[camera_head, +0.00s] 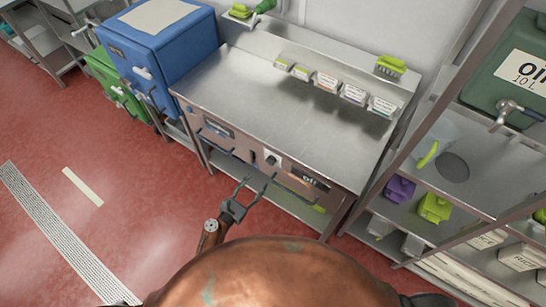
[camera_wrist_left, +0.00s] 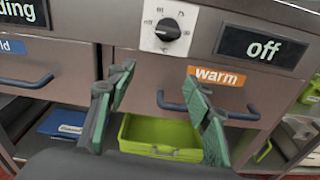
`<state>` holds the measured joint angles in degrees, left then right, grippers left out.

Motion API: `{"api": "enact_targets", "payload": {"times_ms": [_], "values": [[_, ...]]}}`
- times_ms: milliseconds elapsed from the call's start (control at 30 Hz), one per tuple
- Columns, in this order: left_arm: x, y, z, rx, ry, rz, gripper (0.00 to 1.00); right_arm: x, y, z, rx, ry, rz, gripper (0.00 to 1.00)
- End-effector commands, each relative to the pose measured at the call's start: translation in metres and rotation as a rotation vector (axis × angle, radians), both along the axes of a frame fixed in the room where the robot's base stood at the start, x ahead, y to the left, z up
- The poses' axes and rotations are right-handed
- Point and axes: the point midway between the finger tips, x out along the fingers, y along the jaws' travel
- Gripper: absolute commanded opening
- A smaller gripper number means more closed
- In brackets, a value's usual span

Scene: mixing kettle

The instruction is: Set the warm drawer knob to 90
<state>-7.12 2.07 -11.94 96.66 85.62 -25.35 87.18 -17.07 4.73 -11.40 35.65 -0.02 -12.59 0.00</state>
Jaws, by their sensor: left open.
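The warm drawer knob (camera_wrist_left: 168,29) is a black dial on a white plate with small marks, on the steel counter's front. In the head view the knob (camera_head: 272,160) sits just above and right of my left gripper. A dark display (camera_wrist_left: 263,48) right of the knob reads "off". Below is the drawer with an orange "warm" label (camera_wrist_left: 217,76) and a dark bar handle (camera_wrist_left: 210,108). My left gripper (camera_head: 256,183) is open and empty. In the wrist view its fingers (camera_wrist_left: 158,73) are spread below the knob, apart from it. My right gripper is not in view.
A drawer with a blue label (camera_wrist_left: 12,47) is to the left, under another display (camera_wrist_left: 25,12). A lime-green bin (camera_wrist_left: 160,138) shows below the warm drawer. The steel countertop (camera_head: 285,105) is mostly bare. A shelf rack (camera_head: 470,195) stands on the right. Red floor (camera_head: 130,215) is clear at left.

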Motion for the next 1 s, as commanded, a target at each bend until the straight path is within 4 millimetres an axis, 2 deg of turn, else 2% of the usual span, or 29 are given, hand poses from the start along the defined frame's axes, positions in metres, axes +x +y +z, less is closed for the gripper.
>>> {"api": "enact_targets", "payload": {"times_ms": [33,100,200,367,600,867,1000], "values": [[0.003,-0.004,0.017,-0.047,-0.004,-0.002,0.47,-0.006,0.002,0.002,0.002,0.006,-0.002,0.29],[0.005,-0.007,0.032,-0.096,-0.005,-0.005,0.47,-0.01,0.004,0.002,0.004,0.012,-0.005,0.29],[0.008,-0.011,0.041,-0.13,-0.002,-0.008,0.47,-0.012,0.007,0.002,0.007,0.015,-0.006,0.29],[0.016,-0.017,0.042,-0.134,-0.002,-0.009,0.47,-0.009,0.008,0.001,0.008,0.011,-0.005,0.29],[0.038,-0.033,0.041,-0.132,-0.002,-0.008,0.47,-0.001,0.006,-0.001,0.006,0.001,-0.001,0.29],[0.062,-0.05,0.04,-0.131,-0.002,-0.008,0.47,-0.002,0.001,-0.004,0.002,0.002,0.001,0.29],[0.061,-0.049,0.04,-0.13,-0.002,-0.007,0.47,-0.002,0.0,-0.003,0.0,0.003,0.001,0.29]]}}
